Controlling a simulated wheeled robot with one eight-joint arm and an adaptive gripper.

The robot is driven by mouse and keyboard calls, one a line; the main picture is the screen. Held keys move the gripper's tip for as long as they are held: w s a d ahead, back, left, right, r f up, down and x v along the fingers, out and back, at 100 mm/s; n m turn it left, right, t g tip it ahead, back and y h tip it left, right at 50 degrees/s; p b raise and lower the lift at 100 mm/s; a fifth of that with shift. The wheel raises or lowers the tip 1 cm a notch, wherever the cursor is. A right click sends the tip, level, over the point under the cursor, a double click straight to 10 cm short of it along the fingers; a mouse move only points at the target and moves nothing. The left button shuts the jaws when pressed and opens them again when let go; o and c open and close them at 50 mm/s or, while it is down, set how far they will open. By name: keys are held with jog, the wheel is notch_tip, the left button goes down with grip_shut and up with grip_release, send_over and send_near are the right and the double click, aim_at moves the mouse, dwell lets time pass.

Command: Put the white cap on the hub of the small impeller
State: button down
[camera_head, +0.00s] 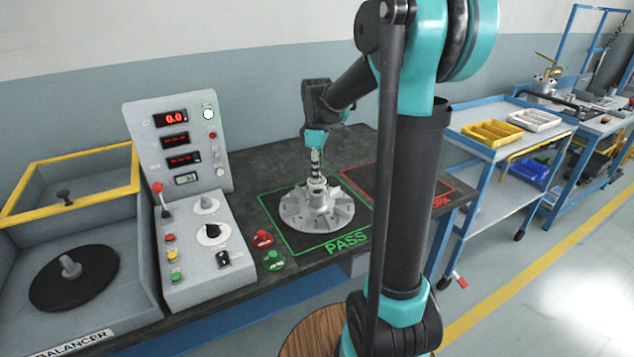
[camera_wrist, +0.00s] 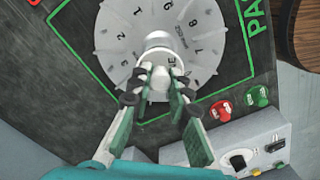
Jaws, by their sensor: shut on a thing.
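The grey-white small impeller (camera_head: 315,212) lies flat inside the green PASS outline on the dark bench. Its numbered disc (camera_wrist: 120,45) fills the top middle of the wrist view, with the raised hub (camera_wrist: 157,40) at its centre. My gripper (camera_head: 316,180) points down over the hub. In the wrist view my gripper (camera_wrist: 157,84) has its fingers closed on the small, pale, rounded white cap (camera_wrist: 159,76), in line with the hub. The fingers cover part of the cap and hub. I cannot tell whether the cap touches or sits on the hub.
A red outlined area (camera_head: 385,172) lies right of the PASS square. Red (camera_head: 262,239) and green (camera_head: 273,260) buttons stand to the left, near the control console (camera_head: 190,230). A balancer with a black disc (camera_head: 75,279) is farther left. Trolleys with trays (camera_head: 492,131) stand at right.

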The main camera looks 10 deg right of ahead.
jog(key=shift+f, duration=1.7)
jog(key=shift+f, duration=0.15)
jog(key=c, duration=1.4)
grip_release()
jog(key=shift+c, duration=0.2)
notch_tip(320, 180, up, 12)
jog(key=shift+r, duration=0.2)
